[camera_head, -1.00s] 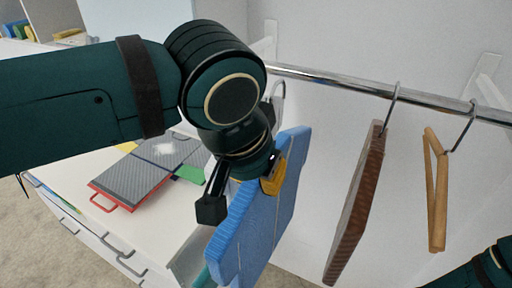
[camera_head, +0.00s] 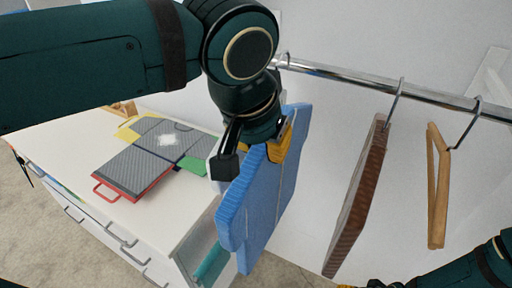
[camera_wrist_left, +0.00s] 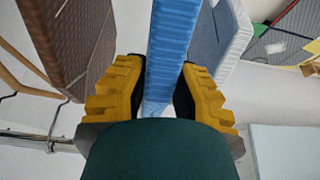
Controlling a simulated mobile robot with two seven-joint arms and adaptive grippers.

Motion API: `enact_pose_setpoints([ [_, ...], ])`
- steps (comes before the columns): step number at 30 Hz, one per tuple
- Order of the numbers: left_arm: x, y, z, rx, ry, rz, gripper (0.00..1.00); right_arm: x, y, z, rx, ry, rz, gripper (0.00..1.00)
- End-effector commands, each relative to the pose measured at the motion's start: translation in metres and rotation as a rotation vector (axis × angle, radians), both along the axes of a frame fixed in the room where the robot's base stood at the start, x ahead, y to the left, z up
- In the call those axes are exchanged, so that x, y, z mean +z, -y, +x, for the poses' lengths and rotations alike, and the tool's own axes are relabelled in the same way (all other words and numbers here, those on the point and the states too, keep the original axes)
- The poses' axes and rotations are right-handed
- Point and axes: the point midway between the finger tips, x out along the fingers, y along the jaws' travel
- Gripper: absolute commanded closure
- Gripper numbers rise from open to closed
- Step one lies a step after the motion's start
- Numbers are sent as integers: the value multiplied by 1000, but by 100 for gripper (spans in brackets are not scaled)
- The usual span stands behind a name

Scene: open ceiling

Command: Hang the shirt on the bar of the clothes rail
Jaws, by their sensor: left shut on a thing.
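The blue shirt (camera_head: 262,205) hangs as a stiff folded slab below my left gripper (camera_head: 254,155). That gripper is shut on its upper part; the left wrist view shows the shirt (camera_wrist_left: 172,40) between the yellow finger pads (camera_wrist_left: 162,90). The metal bar (camera_head: 340,78) of the clothes rail runs behind and above the shirt. A hook tip (camera_head: 287,57) shows at the bar just above the gripper; whether it rests over the bar I cannot tell. My right arm shows at the lower right, with only a yellow bit of its gripper (camera_head: 365,284) at the bottom edge.
A brown garment (camera_head: 357,195) and an empty wooden hanger (camera_head: 436,190) hang on the bar to the right. A white drawer unit (camera_head: 75,145) stands at left, carrying a grey patterned item with a red handle (camera_head: 135,170). Bar space between shirt and brown garment is clear.

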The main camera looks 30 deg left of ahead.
Motion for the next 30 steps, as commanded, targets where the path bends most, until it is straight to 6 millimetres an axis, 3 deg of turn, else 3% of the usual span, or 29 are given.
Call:
enact_pose_setpoints([
  [30, 1, 3, 74, 0, 0, 0, 100, 18, 1, -1, 0, 1, 3, 53],
])
